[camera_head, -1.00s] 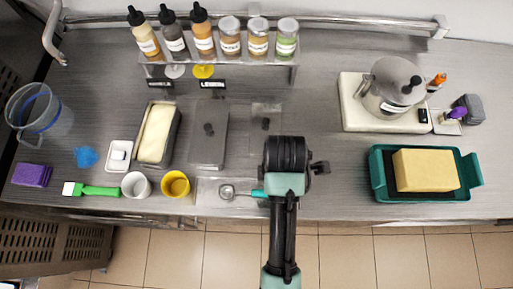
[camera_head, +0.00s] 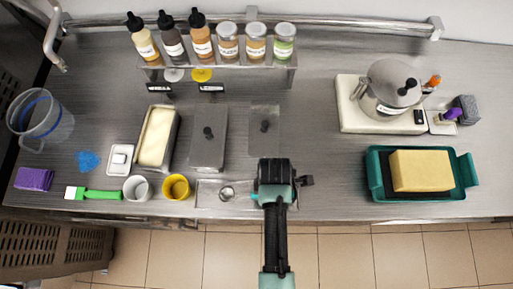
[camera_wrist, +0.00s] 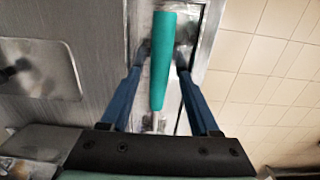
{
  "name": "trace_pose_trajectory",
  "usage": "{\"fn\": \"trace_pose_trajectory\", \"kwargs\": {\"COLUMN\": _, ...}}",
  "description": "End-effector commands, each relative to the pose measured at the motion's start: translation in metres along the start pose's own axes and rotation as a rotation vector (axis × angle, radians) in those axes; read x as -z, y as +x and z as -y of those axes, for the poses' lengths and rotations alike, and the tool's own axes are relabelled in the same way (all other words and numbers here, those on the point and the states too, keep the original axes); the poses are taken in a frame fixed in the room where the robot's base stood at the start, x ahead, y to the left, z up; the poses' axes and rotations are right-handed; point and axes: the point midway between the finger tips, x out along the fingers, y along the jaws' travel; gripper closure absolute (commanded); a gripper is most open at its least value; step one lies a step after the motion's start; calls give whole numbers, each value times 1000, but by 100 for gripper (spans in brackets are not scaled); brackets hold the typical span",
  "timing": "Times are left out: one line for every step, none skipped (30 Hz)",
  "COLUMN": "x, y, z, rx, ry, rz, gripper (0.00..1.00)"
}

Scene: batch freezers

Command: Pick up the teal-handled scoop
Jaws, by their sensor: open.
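The teal-handled scoop lies near the front edge of the counter; in the head view its metal bowl (camera_head: 227,193) shows on a pale tray, and most of its handle is hidden behind my arm. In the wrist view the teal handle (camera_wrist: 163,58) runs lengthwise between my two fingers, with its metal neck toward the palm. My gripper (camera_wrist: 163,50) is open, with one finger on each side of the handle; I cannot tell whether either touches it. In the head view my gripper (camera_head: 276,175) hides the handle's end.
A yellow cup (camera_head: 176,187) and a white cup (camera_head: 137,188) stand left of the scoop. Lidded metal pans (camera_head: 208,150) lie behind. A teal tray (camera_head: 376,180) with a yellow block is at right. The counter's front edge runs close by.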

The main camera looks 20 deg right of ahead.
Motion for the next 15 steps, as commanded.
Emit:
{"fn": "trace_pose_trajectory", "kwargs": {"x": 0, "y": 0, "z": 0, "rx": 0, "ry": 0, "rz": 0, "gripper": 38}}
{"fn": "trace_pose_trajectory", "kwargs": {"x": 0, "y": 0, "z": 0, "rx": 0, "ry": 0, "rz": 0, "gripper": 41}}
{"fn": "trace_pose_trajectory", "kwargs": {"x": 0, "y": 0, "z": 0, "rx": 0, "ry": 0, "rz": 0, "gripper": 48}}
{"fn": "trace_pose_trajectory", "kwargs": {"x": 0, "y": 0, "z": 0, "rx": 0, "ry": 0, "rz": 0, "gripper": 54}}
{"fn": "trace_pose_trajectory", "kwargs": {"x": 0, "y": 0, "z": 0, "rx": 0, "ry": 0, "rz": 0, "gripper": 59}}
{"fn": "trace_pose_trajectory", "kwargs": {"x": 0, "y": 0, "z": 0, "rx": 0, "ry": 0, "rz": 0, "gripper": 66}}
{"fn": "trace_pose_trajectory", "kwargs": {"x": 0, "y": 0, "z": 0, "rx": 0, "ry": 0, "rz": 0, "gripper": 72}}
{"fn": "trace_pose_trajectory", "kwargs": {"x": 0, "y": 0, "z": 0, "rx": 0, "ry": 0, "rz": 0, "gripper": 77}}
{"fn": "trace_pose_trajectory", "kwargs": {"x": 0, "y": 0, "z": 0, "rx": 0, "ry": 0, "rz": 0, "gripper": 84}}
{"fn": "trace_pose_trajectory", "kwargs": {"x": 0, "y": 0, "z": 0, "rx": 0, "ry": 0, "rz": 0, "gripper": 90}}
{"fn": "trace_pose_trajectory", "kwargs": {"x": 0, "y": 0, "z": 0, "rx": 0, "ry": 0, "rz": 0, "gripper": 95}}
{"fn": "trace_pose_trajectory", "kwargs": {"x": 0, "y": 0, "z": 0, "rx": 0, "ry": 0, "rz": 0, "gripper": 100}}
{"fn": "trace_pose_trajectory", "kwargs": {"x": 0, "y": 0, "z": 0, "rx": 0, "ry": 0, "rz": 0, "gripper": 100}}
{"fn": "trace_pose_trajectory", "kwargs": {"x": 0, "y": 0, "z": 0, "rx": 0, "ry": 0, "rz": 0, "gripper": 100}}
{"fn": "trace_pose_trajectory", "kwargs": {"x": 0, "y": 0, "z": 0, "rx": 0, "ry": 0, "rz": 0, "gripper": 100}}
